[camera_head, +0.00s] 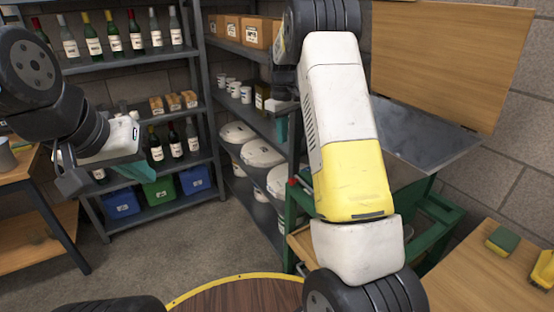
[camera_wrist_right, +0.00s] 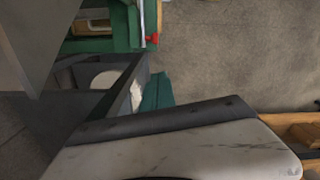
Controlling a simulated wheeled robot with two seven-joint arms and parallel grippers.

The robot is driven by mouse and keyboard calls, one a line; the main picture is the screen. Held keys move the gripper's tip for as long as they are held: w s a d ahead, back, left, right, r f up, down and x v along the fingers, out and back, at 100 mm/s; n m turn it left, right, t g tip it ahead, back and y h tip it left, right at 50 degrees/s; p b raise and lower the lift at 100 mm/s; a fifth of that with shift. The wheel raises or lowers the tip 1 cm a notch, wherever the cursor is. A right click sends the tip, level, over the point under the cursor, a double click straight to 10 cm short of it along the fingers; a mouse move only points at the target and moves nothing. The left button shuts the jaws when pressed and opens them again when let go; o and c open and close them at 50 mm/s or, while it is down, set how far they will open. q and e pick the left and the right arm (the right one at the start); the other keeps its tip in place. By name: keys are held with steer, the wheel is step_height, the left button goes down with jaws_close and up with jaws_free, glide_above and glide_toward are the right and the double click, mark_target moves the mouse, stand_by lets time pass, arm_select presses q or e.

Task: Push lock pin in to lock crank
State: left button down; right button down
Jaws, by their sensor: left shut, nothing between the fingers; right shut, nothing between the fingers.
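A small red knob (camera_head: 291,183) sits on the left edge of a green machine frame (camera_head: 300,212); it also shows in the right wrist view (camera_wrist_right: 152,39). I cannot tell whether it is the lock pin. No crank can be made out; my right arm hides much of the machine. My right gripper (camera_head: 281,128), with teal fingers, is shut and empty, above and left of the red knob in the head view. Its fingers show in the right wrist view (camera_wrist_right: 157,92), apart from the knob. My left gripper (camera_head: 132,170) is shut and empty at the left, away from the machine.
Shelves (camera_head: 150,115) with bottles and bins stand behind my left gripper. A side shelf (camera_head: 240,125) with tubs and boxes is close behind my right gripper. A wooden table (camera_head: 490,270) with a sponge (camera_head: 503,240) is at the right.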

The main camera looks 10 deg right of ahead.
step_height(320, 180, down, 13)
steer(key=s+d, duration=0.1)
steer(key=s, duration=0.1)
steer(key=shift+s+d, duration=0.3)
steer(key=shift+d, duration=0.05)
steer(key=shift+r, duration=0.1)
